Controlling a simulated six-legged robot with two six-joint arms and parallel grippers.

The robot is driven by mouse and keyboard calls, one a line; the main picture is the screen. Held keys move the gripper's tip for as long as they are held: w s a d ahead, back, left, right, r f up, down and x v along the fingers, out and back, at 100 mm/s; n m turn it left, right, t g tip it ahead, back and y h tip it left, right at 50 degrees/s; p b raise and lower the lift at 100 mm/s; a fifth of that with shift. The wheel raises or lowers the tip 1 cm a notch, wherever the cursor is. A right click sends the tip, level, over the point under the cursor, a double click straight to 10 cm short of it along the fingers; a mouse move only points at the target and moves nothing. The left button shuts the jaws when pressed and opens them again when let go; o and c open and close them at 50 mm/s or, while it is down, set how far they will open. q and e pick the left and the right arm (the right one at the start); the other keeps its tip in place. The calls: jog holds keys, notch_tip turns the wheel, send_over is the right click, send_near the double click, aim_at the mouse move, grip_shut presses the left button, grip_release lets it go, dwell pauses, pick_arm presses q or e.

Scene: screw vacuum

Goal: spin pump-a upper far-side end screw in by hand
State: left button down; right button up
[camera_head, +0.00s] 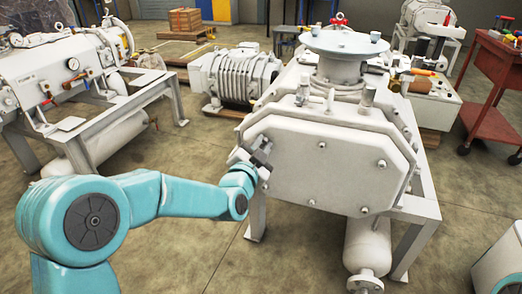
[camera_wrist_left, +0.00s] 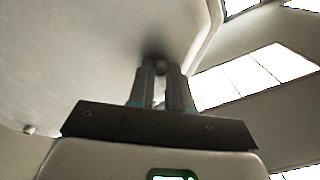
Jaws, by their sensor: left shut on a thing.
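A large white pump (camera_head: 325,150) stands in front of me, its flat end cover facing me. My left gripper (camera_head: 264,150) is at the cover's upper left edge. In the left wrist view, the left gripper's two fingers (camera_wrist_left: 162,88) point at the pale cover face (camera_wrist_left: 80,50) and are close together. A small pale bit of the end screw (camera_wrist_left: 159,93) shows between them; the rest is hidden, so I cannot tell how deep it sits. The gripper is shut on it. Other screws show on the cover, one at the right (camera_head: 382,164). My right gripper is not in view.
A grey stand (camera_head: 420,205) carries the pump, with a white cylinder (camera_head: 368,245) below its front. A motor (camera_head: 237,78) is behind at left. Another pump (camera_head: 70,70) stands far left. A red cart (camera_head: 490,90) is at right. Floor at lower centre is clear.

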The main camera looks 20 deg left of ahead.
pick_arm(q)
jog(key=m, duration=0.3)
jog(key=shift+f+m, duration=0.1)
jog(key=shift+m, duration=2)
jog(key=c, duration=1)
grip_release()
jog(key=shift+c, duration=0.2)
jog(key=s, duration=1.6)
jog(key=shift+s+a, duration=0.2)
jog(key=shift+a, duration=0.05)
